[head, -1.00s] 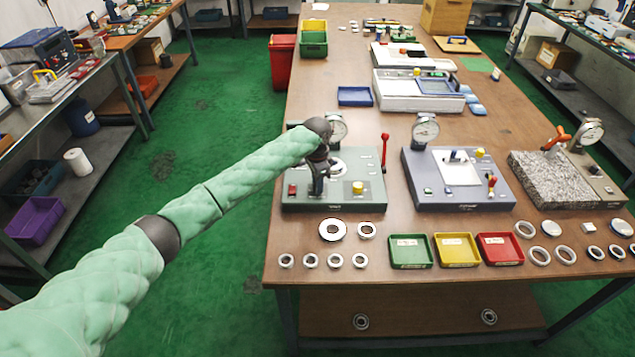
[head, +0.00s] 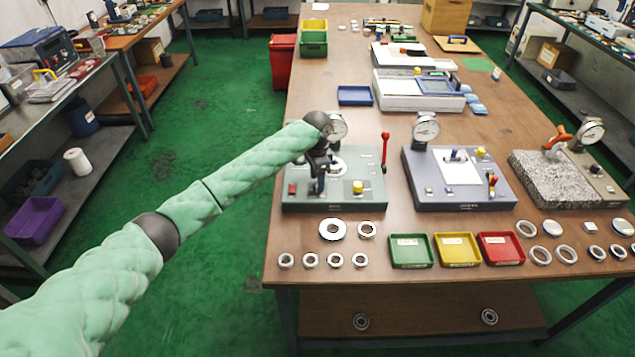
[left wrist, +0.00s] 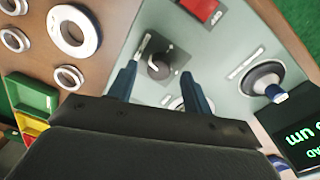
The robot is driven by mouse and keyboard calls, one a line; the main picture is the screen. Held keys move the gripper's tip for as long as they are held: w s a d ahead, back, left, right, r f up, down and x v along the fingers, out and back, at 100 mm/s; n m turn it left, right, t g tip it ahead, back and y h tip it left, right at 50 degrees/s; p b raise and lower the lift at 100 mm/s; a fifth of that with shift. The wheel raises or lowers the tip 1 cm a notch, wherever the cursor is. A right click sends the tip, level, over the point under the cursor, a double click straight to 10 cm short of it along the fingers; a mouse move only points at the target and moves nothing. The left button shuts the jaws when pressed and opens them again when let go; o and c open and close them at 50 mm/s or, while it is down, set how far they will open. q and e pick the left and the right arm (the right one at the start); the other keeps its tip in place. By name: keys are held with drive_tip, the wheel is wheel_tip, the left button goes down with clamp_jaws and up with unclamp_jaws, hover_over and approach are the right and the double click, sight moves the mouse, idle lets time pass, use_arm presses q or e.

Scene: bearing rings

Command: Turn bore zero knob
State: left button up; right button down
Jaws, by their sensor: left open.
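A dark round knob (left wrist: 160,66) on a small grey plate with a label shows in the left wrist view. It sits on the pale grey-green top of a gauge station (head: 340,203), the left one of the row in the head view. My left gripper (left wrist: 159,72) is open, with its two blue fingers on either side of the knob in the picture. I cannot tell whether they touch it. In the head view my left gripper (head: 318,186) points down over the left part of the station and hides the knob. My right gripper is not in view.
The station also has a red block (left wrist: 203,8), a yellow knob (head: 358,187), a red lever (head: 385,148) and a dial gauge (head: 338,127). Metal rings (head: 331,229) and coloured trays (head: 411,251) lie in front. A second gauge station (head: 460,200) stands to the right.

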use_arm(q)
wheel_tip(320, 180, up, 5)
drive_tip(key=shift+w+f+b, duration=0.1)
drive_tip(key=shift+f+b, duration=0.1)
drive_tip(key=shift+b, duration=0.65)
drive_tip(key=shift+a+r, duration=0.1)
drive_tip(key=shift+r, duration=0.75)
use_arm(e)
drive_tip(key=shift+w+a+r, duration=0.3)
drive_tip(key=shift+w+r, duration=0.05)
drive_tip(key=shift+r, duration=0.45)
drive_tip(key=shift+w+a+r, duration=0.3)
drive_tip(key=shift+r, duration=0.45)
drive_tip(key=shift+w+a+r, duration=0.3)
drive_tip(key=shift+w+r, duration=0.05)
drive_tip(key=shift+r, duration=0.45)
